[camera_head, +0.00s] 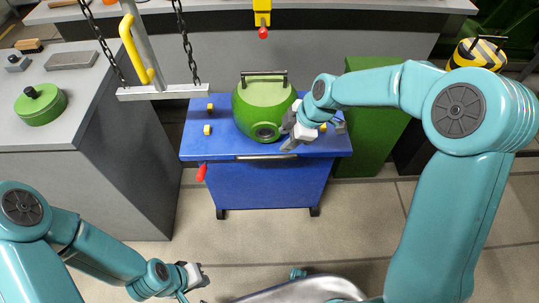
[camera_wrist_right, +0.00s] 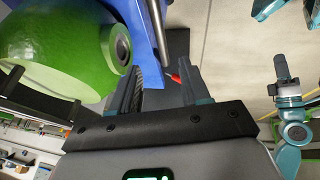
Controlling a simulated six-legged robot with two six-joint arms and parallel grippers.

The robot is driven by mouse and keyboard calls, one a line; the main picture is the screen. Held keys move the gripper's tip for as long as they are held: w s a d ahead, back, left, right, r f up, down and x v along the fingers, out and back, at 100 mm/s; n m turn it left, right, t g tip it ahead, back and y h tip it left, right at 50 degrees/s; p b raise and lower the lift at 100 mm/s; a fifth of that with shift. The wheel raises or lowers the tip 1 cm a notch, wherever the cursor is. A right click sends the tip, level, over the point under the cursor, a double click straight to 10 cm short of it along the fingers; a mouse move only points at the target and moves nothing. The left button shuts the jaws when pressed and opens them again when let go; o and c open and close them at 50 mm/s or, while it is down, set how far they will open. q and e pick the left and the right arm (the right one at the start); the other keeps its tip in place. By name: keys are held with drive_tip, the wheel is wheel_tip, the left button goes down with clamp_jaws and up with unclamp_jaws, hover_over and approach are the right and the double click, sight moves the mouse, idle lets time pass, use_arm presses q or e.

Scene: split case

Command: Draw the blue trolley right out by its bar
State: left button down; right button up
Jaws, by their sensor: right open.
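The blue trolley (camera_head: 265,187) stands on casters at the middle of the head view, below the far bench. Its pale bar (camera_head: 268,157) runs along the front edge of the top. A green round vessel (camera_head: 262,105) with a dark handle and a front port sits on the trolley. My right gripper (camera_head: 287,139) is open and empty over the right front of the top, beside the vessel and just above the bar. In the right wrist view the blue trolley edge (camera_wrist_right: 147,50) shows beyond the open fingers (camera_wrist_right: 160,88). My left gripper (camera_head: 203,276) is low at front left, away from the trolley; its opening is unclear.
A grey counter (camera_head: 60,125) with a green lidded pot (camera_head: 40,104) stands left. A green cabinet (camera_head: 372,130) stands right. Floor in front is partly clear.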

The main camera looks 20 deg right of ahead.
sight(267, 157)
drive_tip(key=x, duration=1.2)
drive_tip(key=shift+w+f, duration=0.1)
drive_tip(key=shift+f, duration=0.05)
clamp_jaws()
